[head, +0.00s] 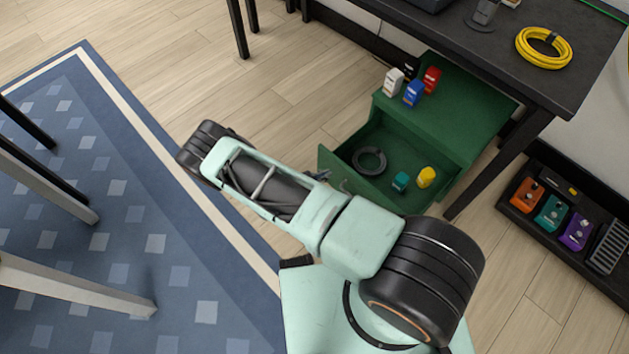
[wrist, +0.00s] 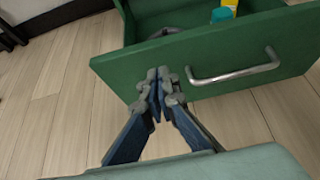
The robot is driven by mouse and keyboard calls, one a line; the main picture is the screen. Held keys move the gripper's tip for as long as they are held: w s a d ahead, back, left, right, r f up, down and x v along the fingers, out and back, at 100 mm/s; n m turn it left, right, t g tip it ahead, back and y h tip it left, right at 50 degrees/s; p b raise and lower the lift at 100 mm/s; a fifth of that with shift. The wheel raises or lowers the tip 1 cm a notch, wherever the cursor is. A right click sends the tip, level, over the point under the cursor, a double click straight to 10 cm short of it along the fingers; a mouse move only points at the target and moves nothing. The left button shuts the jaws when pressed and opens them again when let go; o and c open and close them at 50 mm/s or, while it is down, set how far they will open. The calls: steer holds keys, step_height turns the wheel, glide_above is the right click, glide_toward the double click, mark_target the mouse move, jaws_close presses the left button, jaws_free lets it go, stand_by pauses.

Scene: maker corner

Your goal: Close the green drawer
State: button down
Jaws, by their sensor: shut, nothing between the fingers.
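The green drawer (head: 328,170) is pulled out of a green cabinet (head: 459,117) under the dark desk. A dark ring (head: 369,160), a teal block (head: 400,181) and a yellow item (head: 426,177) lie in it. In the wrist view the drawer front (wrist: 222,70) shows with its metal bar handle (wrist: 236,76) to the right of my gripper (wrist: 158,82). My gripper is shut and empty, its fingertips at or close to the front's lower left part; I cannot tell if they touch. In the head view my arm hides much of the drawer front.
White, blue and red small boxes (head: 413,93) stand on the cabinet top. A desk leg (head: 492,172) is right of the drawer. A dark rack (head: 559,222) with several coloured pedals lies at the right. Chair legs (head: 75,285) stand on the blue rug at left.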

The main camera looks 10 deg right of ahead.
mark_target(339, 165)
steer(key=shift+w+d, duration=0.6)
steer(key=shift+d, duration=0.2)
steer(key=shift+w+d, duration=0.55)
steer(key=shift+d, duration=0.25)
